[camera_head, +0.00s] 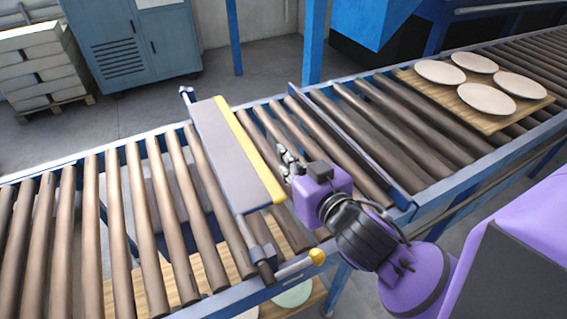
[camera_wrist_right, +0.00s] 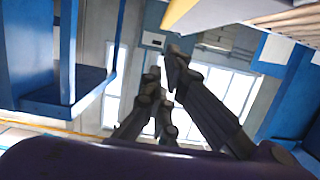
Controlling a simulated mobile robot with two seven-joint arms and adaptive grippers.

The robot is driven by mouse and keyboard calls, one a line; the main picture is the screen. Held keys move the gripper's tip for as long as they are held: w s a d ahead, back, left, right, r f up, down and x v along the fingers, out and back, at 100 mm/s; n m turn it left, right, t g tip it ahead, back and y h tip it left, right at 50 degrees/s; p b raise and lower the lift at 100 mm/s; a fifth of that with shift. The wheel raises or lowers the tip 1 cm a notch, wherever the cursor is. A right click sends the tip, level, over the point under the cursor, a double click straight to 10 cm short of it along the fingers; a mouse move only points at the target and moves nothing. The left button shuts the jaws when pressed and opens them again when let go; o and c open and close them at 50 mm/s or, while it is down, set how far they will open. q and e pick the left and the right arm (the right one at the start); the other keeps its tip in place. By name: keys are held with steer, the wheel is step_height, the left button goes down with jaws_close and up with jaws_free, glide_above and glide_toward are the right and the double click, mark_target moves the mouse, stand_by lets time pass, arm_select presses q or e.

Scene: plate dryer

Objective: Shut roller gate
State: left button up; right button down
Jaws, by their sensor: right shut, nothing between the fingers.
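The roller gate (camera_head: 232,150) is a grey panel with a yellow edge strip (camera_head: 249,150), across the middle of the conveyor. It is joined along its left side to a bar over the rollers and looks tilted up, though its exact angle is hard to tell. My right gripper (camera_head: 288,160) is shut and empty, just right of the yellow edge. I cannot tell whether it touches the panel. In the right wrist view its dark fingers (camera_wrist_right: 163,75) point up, with a yellow edge (camera_wrist_right: 185,12) near the top. My left gripper is not in view.
The roller conveyor (camera_head: 165,215) runs across the view. A blue crossbar (camera_head: 345,135) stands right of the gate. A wooden board (camera_head: 505,122) carrying several plates (camera_head: 486,99) lies at the right.

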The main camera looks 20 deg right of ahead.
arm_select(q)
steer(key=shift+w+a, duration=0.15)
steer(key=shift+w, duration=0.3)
arm_select(e)
steer(key=w+f, duration=0.6)
steer(key=w, duration=0.2)
steer(key=shift+w+a, duration=0.15)
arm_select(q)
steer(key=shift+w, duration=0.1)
arm_select(e)
steer(key=shift+f, duration=0.1)
steer(key=shift+d+f+m, duration=0.2)
steer(key=shift+f+m, duration=0.1)
steer(key=shift+f, duration=0.15)
steer(key=shift+f, duration=0.1)
